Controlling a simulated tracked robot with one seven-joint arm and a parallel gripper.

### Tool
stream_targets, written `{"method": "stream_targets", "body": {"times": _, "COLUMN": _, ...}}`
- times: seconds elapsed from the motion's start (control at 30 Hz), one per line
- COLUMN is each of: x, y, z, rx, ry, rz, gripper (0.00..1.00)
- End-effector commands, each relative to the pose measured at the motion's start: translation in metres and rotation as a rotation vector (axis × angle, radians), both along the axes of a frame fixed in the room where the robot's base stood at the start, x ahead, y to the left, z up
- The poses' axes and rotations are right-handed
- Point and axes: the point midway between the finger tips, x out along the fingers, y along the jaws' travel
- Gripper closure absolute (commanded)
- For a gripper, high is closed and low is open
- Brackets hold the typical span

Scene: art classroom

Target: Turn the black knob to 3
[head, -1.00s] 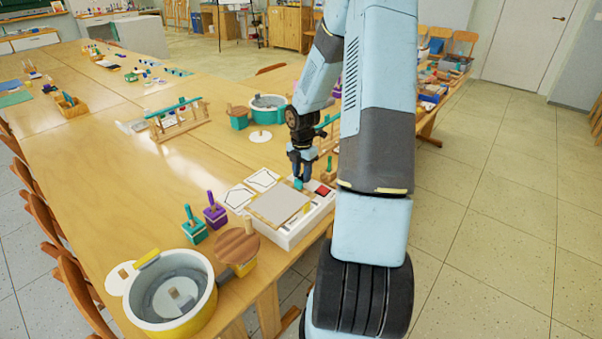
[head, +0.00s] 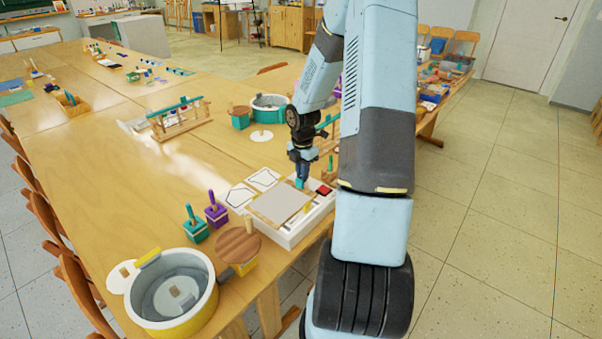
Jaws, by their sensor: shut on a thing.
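A white box (head: 293,239) with a light grey plate (head: 283,203) on top sits at the table's right edge. A red part (head: 325,190) is on its far right corner. My gripper (head: 300,184) points down at the far edge of the box, between the grey plate and the red part. It is shut at the box's top, on what appears to be the black knob. The knob itself is hidden by the fingers, and its number marks are too small to read.
White cards with outlines (head: 240,195) lie left of the box. A yellow-and-grey round tub (head: 205,305), a round wooden-topped pot (head: 238,245), and teal (head: 195,230) and purple (head: 216,214) blocks stand nearer. A teal tub (head: 270,107) stands beyond.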

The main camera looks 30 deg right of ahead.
Motion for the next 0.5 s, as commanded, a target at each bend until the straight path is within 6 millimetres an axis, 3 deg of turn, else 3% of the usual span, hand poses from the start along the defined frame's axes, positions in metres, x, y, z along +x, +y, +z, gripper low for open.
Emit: {"method": "stream_targets", "body": {"times": 0.5, "x": 0.0001, "y": -0.0036, "z": 0.0002, "rx": -0.005, "ry": -0.001, "rz": -0.418, "gripper": 1.0}}
